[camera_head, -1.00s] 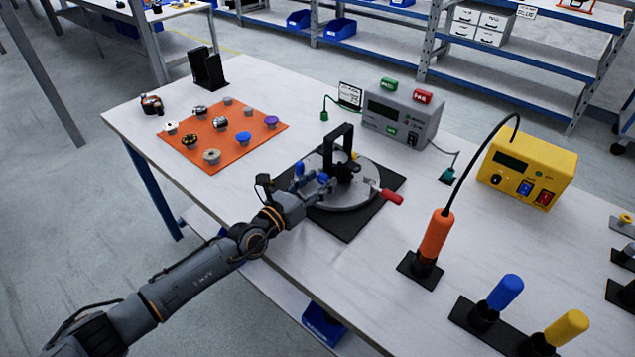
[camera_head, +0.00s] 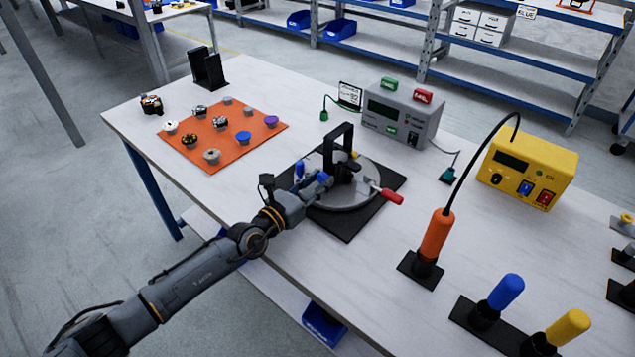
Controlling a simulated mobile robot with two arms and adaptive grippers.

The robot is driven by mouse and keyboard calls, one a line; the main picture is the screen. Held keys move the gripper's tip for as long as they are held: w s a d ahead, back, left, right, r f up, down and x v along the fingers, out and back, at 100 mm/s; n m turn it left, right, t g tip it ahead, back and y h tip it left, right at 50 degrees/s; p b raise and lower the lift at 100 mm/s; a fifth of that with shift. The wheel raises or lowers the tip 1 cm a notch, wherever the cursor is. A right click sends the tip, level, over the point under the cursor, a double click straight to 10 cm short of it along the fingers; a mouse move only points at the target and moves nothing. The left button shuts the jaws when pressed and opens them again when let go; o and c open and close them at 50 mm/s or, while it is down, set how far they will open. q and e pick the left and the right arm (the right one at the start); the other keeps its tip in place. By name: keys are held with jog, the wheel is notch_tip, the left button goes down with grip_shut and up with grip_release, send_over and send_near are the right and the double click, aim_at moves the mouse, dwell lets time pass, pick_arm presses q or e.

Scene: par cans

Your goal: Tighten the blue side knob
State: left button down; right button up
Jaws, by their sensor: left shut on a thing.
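A round grey fixture (camera_head: 350,196) with a black upright frame (camera_head: 347,138) sits on a black mat (camera_head: 346,226) near the middle of the table. A red handle (camera_head: 391,197) sticks out on its right, and blue parts (camera_head: 298,171) show on its left side. My left gripper (camera_head: 318,185) reaches in from the left at the fixture's left edge. It is shut on the blue side knob, which it largely covers. The exact finger contact is too small to make out. My right gripper is not in view.
An orange mat (camera_head: 233,151) with several small knobs lies at the back left. A grey meter box (camera_head: 402,110) and a yellow box (camera_head: 527,168) stand behind and right. An orange-handled tool (camera_head: 436,240) stands upright on the right, with blue (camera_head: 506,291) and yellow (camera_head: 568,327) handles in front.

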pick_arm(q)
jog(key=shift+m, duration=2.6)
jog(key=c, duration=1)
grip_release()
jog(key=v, duration=1.2)
